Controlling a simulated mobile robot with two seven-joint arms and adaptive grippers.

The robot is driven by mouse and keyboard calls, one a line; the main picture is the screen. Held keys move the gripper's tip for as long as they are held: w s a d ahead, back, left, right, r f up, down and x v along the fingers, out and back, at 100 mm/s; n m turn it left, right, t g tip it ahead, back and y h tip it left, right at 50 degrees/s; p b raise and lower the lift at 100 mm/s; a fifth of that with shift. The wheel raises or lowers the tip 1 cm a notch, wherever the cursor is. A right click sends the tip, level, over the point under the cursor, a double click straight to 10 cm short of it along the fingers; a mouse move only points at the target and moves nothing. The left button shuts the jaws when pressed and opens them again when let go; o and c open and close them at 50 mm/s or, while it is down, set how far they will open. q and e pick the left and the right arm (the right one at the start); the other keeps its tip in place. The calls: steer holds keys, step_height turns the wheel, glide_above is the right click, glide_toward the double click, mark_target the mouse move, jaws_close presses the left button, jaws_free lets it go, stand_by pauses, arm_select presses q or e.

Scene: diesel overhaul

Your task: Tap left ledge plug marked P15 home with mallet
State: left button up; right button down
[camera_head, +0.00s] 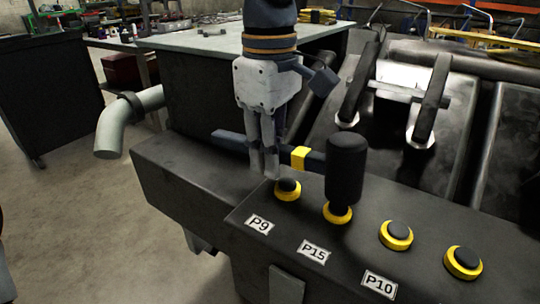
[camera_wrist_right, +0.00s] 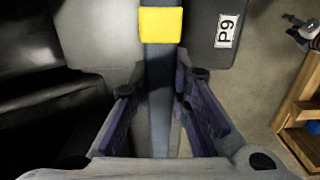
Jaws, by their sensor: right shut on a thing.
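My right gripper (camera_head: 268,165) is shut on the dark blue handle of the mallet (camera_head: 346,168). The mallet's black cylindrical head hangs upright at the right, with a yellow band on the handle beside it. In the wrist view, the handle (camera_wrist_right: 160,60) runs between the two fingers (camera_wrist_right: 158,115). The P15 plug (camera_head: 337,214), with its yellow ring, sits on the dark ledge directly beneath the mallet head. The head hides most of its top, and I cannot tell whether they touch. The P15 label (camera_head: 314,251) is in front. My left gripper is out of view.
Plug P9 (camera_head: 288,189) is left of P15, close below the gripper. Plug P10 (camera_head: 396,235) and another plug (camera_head: 463,263) are to the right. Dark engine parts rise behind the ledge. A grey curved pipe (camera_head: 120,124) sticks out at the left.

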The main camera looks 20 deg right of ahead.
steer(key=shift+r, duration=1.3)
steer(key=shift+r, duration=0.1)
steer(key=shift+s+d+r+t+y, duration=0.1)
steer(key=shift+s+r+t+y, duration=0.15)
steer(key=shift+r+t, duration=0.25)
steer(key=shift+w+f, duration=0.1)
steer(key=shift+w, duration=0.15)
step_height(320, 180, down, 6)
steer(key=shift+s+r, duration=0.15)
steer(key=shift+a+f, duration=0.2)
steer(key=shift+r, duration=2.25)
steer(key=shift+s+d+r+t+y, duration=0.1)
steer(key=shift+d+r+t+y, duration=0.1)
steer(key=shift+r+t+y, duration=0.45)
